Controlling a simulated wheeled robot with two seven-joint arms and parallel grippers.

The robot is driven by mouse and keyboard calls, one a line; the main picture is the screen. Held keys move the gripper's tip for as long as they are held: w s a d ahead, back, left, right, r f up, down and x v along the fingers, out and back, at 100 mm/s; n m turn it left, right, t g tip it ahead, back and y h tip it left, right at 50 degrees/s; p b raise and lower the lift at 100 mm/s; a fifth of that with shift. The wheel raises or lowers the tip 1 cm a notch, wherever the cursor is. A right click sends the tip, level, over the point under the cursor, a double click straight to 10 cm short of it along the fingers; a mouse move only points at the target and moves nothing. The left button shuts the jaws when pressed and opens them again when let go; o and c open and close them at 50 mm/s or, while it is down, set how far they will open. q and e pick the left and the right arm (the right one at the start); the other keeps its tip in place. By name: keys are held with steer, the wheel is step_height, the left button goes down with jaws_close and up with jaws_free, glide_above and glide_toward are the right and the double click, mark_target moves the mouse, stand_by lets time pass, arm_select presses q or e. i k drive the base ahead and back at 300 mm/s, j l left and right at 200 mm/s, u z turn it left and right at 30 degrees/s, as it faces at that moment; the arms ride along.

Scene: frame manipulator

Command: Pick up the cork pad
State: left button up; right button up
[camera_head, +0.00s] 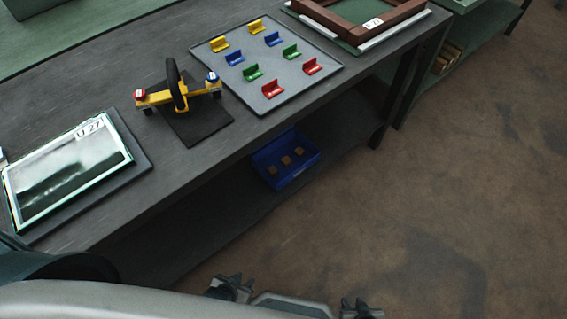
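Small brown pads, which look like cork, lie in a row inside a blue bin (259,163) on the lower shelf under the workbench. One pad (286,160) is in the middle of the row. My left gripper (232,284) is at the bottom edge of the view, below and in front of the bin, well apart from it. My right gripper (357,306) is at the bottom edge further right, over the floor. Both are small and partly cut off, and no object shows in either. I cannot tell whether their fingers are open or shut.
On the bench top (190,165) are a framed glass panel (70,175), a yellow suction tool (157,98) on a black mat, a grey tray (262,85) with several coloured clips, and a brown frame (350,30). The bench edge overhangs the shelf. The floor at right is clear.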

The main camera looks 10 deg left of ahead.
mark_target(272, 171)
steer(key=i+l+u, duration=0.15)
steer(key=u, duration=0.5)
steer(key=i+l+u, duration=0.15)
steer(key=l, duration=0.15)
steer(key=i+l+u, duration=0.2)
steer(key=l+u, duration=0.15)
steer(key=l, duration=0.25)
steer(key=i+l, duration=0.1)
steer(key=l, duration=0.4)
steer(key=i+l, duration=0.1)
steer(key=l, duration=0.4)
